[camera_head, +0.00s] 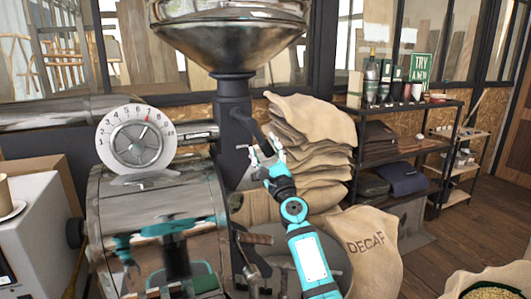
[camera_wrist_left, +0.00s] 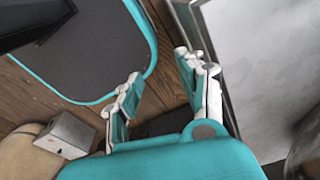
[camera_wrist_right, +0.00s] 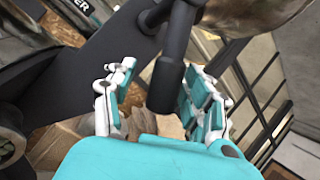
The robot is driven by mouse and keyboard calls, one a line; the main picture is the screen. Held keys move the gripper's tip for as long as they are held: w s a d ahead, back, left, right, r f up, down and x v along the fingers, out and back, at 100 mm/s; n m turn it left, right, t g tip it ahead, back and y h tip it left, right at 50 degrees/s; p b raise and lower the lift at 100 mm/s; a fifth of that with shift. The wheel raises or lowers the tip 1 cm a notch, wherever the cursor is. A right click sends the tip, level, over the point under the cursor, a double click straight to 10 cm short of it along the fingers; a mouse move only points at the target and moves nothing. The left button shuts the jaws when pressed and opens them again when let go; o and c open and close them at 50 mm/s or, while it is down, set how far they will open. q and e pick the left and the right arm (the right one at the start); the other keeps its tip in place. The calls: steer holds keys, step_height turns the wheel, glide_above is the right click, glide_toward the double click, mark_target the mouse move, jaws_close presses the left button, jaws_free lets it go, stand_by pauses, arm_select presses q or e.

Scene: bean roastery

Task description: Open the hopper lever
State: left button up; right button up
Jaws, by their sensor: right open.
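The hopper (camera_head: 232,40) is a large metal bowl on a dark column above the roaster. A dark lever (camera_head: 253,130) slants down and right from the column below it. My right gripper (camera_head: 265,155) is at the lever's lower end. In the right wrist view, the lever's cylindrical handle (camera_wrist_right: 165,88) shows between the open fingers of my right gripper (camera_wrist_right: 160,95), nearer the right finger. I cannot tell whether they touch. My left gripper (camera_wrist_left: 165,85) is open and empty in the left wrist view, above the floor.
The roaster drum (camera_head: 150,205) with a round dial (camera_head: 136,138) stands at left. Stacked burlap sacks (camera_head: 310,140) lie behind my right gripper. A DECAF sack (camera_head: 368,245) and a dark shelf (camera_head: 400,145) are at right. A small grey box (camera_wrist_left: 67,135) is on the floor.

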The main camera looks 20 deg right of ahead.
steer(key=v, duration=1.2)
steer(key=shift+a, duration=0.1)
